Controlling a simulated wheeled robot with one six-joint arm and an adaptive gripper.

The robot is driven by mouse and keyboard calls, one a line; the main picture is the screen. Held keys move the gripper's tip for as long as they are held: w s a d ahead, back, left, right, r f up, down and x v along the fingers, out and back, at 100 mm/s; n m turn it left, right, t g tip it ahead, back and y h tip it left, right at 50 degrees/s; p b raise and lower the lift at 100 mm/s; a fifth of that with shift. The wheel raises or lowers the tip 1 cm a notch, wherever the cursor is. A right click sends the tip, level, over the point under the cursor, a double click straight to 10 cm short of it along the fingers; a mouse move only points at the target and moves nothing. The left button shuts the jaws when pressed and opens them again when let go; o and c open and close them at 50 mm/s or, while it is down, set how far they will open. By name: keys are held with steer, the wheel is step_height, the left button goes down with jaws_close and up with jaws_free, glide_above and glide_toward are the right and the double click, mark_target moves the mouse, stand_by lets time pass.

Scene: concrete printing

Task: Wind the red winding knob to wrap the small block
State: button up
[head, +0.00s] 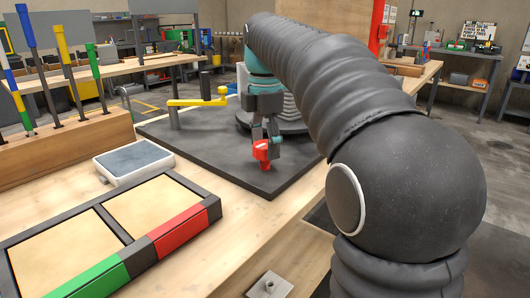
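The red winding knob (262,152) shows low over the dark mat, near the picture's middle. My gripper (265,134), below a teal wrist section, points down with its dark fingertips right at the top of the knob. The fingers overlap the knob here, so I cannot tell whether they are closed on it or only beside it. Behind my gripper stands a grey ribbed round unit (290,108), partly hidden by my arm. I cannot make out the small block; it may be hidden behind my gripper or arm.
A yellow crank arm (198,101) on a post stands left of my gripper on the dark mat (215,150). A grey-topped pad (134,160), a framed tray (150,212) with green and red edges, and a rack of coloured rods (72,140) are at left. A metal plate (270,286) lies near the front.

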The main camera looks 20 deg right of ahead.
mark_target(265, 144)
steer(key=o, duration=0.3)
steer(key=shift+r, duration=3.05)
